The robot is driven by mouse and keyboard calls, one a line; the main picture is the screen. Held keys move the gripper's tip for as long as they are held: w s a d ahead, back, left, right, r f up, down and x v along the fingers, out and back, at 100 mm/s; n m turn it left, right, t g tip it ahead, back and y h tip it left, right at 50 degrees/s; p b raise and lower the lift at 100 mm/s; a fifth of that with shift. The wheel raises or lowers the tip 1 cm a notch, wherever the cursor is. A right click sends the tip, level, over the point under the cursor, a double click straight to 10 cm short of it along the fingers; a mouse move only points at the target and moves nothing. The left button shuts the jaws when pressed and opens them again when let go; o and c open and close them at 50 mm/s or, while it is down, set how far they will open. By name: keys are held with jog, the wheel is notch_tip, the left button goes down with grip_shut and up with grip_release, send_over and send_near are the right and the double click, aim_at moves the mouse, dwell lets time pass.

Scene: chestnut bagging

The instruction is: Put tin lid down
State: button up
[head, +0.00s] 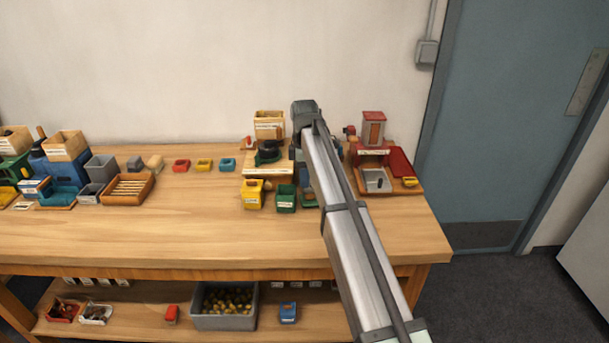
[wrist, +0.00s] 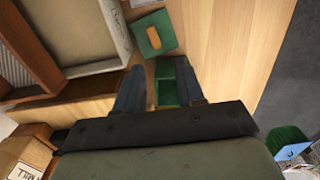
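My gripper (wrist: 161,66) shows in the wrist view with its two dark fingers spread apart. A green open box, perhaps the tin (wrist: 168,72), lies beyond the fingers, partly hidden by the right one. A flat green square piece with a tan middle (wrist: 153,33) lies on the table farther up; it may be the tin lid, but I cannot be sure. In the head view my arm hides the gripper, and only bits of green (head: 308,198) show beside the arm.
The wooden table (head: 200,225) has clear room at the front and middle. A yellow bin (head: 252,197) and a green bin (head: 286,200) stand left of my arm. A red-and-grey device (head: 373,130) stands to the right. Grey and brown trays (wrist: 75,30) fill the wrist view's upper left.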

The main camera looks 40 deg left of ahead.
notch_tip(320, 180, up, 13)
dwell(0.8)
jog(key=shift+r, duration=0.1)
dwell(0.4)
